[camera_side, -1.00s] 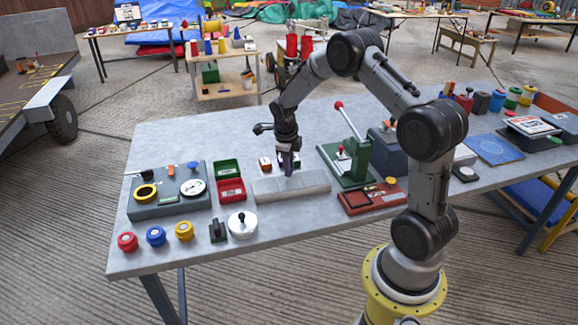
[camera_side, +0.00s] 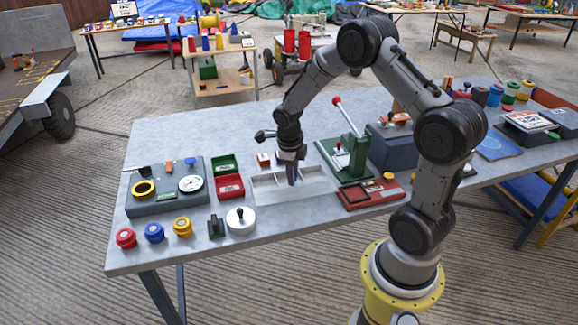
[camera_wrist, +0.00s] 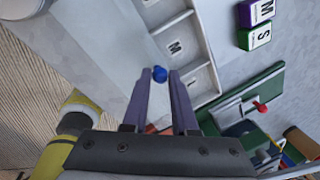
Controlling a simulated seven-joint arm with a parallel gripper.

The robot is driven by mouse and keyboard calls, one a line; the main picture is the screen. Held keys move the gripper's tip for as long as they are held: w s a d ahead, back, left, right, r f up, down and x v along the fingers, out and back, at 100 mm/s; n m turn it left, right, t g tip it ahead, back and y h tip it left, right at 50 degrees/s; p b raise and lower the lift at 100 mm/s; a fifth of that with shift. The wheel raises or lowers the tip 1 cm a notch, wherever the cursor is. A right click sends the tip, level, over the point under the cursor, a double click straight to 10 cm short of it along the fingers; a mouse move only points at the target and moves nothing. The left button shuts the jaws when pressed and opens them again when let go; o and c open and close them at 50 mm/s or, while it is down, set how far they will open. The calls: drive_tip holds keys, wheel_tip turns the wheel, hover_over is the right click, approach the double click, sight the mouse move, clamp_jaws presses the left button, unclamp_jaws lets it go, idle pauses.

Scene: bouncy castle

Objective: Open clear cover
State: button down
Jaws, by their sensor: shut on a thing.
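A long white tray (camera_side: 325,190) lies on the table in the side view, with dividers showing at its back. In the wrist view, the tray (camera_wrist: 205,45) has open-looking compartments, one marked M. A pale, see-through panel, which looks like the clear cover (camera_wrist: 105,60), lies left of these compartments; its exact edges and tilt are hard to tell. My gripper (camera_side: 292,182) points down over the tray's middle. In the wrist view, my gripper (camera_wrist: 160,75) is shut on a small blue knob (camera_wrist: 159,72), which appears to belong to the cover.
Green and red bins (camera_side: 230,187) stand left of the tray. A green press (camera_side: 345,160) with a red-tipped lever stands to the right. A red box (camera_side: 370,195) is at front right. Two lettered blocks (camera_wrist: 255,25) lie behind the tray. A white round lidded pot (camera_side: 240,221) stands at front left.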

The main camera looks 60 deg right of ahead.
sight(290, 193)
drive_tip(key=shift+s+a, duration=0.25)
drive_tip(key=shift+a, duration=0.05)
drive_tip(key=c, duration=0.7)
unclamp_jaws()
drive_tip(key=shift+r, duration=0.1)
drive_tip(key=a+r, duration=0.1)
drive_tip(key=r, duration=0.8)
drive_tip(key=a+r, duration=0.1)
drive_tip(key=r, duration=0.3)
drive_tip(key=shift+s+a+r, duration=0.2)
drive_tip(key=shift+s+a, duration=0.05)
drive_tip(key=shift+a, duration=0.05)
